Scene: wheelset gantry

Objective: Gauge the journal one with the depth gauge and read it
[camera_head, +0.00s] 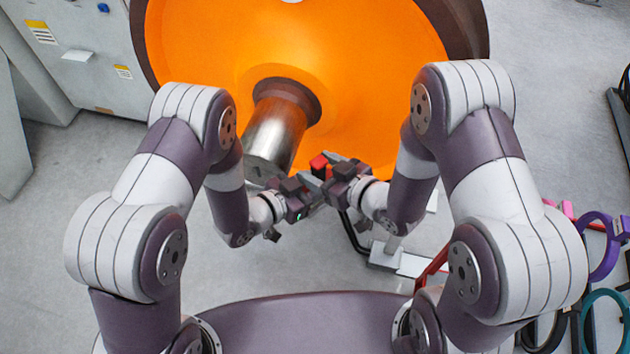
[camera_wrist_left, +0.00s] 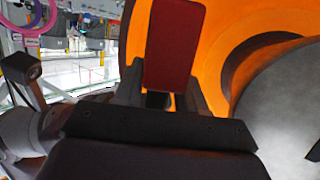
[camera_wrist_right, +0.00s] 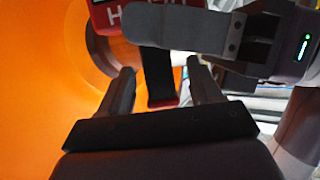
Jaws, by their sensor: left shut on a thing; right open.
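The steel journal (camera_head: 275,135) sticks out of the orange wheel toward me in the head view, and its grey side fills the right of the left wrist view (camera_wrist_left: 285,105). A red gauge (camera_head: 319,162) is in my left gripper (camera_head: 311,184), just right of the journal's end. In the left wrist view the red body (camera_wrist_left: 174,45) stands between the fingers. My right gripper (camera_head: 334,172) is open beside it. In the right wrist view, the gauge's red face with white letters (camera_wrist_right: 105,15) is at the top, and a dark strip (camera_wrist_right: 157,78) shows between the open fingers. The gauge's reading is not visible.
The orange wheel (camera_head: 375,75) stands close ahead of both arms. A grey cabinet (camera_head: 75,45) is at the back left. A stand with a grey base (camera_head: 385,256) is below the right gripper. Purple (camera_head: 600,250) and teal (camera_head: 603,318) rings are at the right.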

